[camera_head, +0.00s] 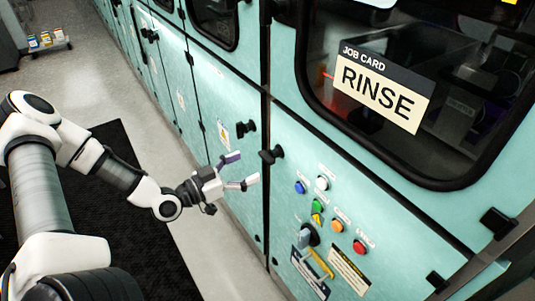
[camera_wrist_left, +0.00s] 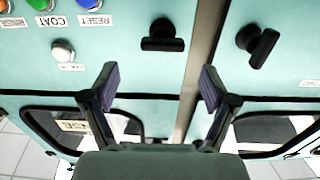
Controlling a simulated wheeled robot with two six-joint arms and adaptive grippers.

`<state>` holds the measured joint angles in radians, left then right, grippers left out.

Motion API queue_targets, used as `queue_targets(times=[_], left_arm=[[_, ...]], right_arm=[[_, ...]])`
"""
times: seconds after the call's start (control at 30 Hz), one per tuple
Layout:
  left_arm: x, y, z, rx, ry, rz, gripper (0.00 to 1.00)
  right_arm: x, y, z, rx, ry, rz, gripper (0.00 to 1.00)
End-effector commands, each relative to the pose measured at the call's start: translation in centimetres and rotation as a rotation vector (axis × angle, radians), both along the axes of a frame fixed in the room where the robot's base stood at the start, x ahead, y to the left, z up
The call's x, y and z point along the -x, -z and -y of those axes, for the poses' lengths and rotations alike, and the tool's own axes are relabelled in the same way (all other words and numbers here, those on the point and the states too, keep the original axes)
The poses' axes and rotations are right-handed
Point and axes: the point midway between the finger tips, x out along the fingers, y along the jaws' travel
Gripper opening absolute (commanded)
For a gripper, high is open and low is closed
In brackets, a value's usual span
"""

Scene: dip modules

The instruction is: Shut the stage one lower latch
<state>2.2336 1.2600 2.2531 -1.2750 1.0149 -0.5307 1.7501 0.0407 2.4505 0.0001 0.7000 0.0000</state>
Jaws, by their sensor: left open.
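Two black latch handles sit on the teal cabinet fronts, either side of a vertical seam. One latch (camera_head: 270,154) is on the button panel; in the left wrist view this latch (camera_wrist_left: 162,38) lies crosswise. The other latch (camera_head: 246,128) is on the neighbouring panel; in the left wrist view this latch (camera_wrist_left: 258,42) is tilted. I cannot read which is the stage one lower latch. My left gripper (camera_head: 242,170) is open and empty, just in front of the cabinet below both handles. Its fingers (camera_wrist_left: 160,84) are apart and touch neither handle. My right gripper is not in view.
A window with a RINSE card (camera_head: 382,92) is above. A black mat (camera_head: 110,222) lies on the floor. Small containers (camera_head: 46,40) stand at far left.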

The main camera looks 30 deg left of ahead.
Motion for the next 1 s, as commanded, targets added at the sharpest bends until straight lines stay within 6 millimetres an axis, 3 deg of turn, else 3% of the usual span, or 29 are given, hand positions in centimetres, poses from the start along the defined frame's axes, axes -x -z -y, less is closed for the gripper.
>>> queue_targets(times=[0.13,0.4,0.8,0.97,1.0], left_arm=[[-1.8,0.8,0.9,-0.007,0.006,-0.001,0.85],[-5.5,0.4,2.4,-0.007,0.004,-0.004,0.85],[-6.5,0.2,2.8,-0.001,0.0,-0.003,0.85],[-6.5,0.2,2.8,-0.001,0.0,-0.003,0.29],[-6.5,0.2,2.8,-0.001,0.0,-0.003,0.25]], right_arm=[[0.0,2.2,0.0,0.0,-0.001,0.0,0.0],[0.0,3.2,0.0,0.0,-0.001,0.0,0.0],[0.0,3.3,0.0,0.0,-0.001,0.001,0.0],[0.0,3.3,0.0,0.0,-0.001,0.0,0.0],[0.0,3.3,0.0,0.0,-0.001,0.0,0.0]])
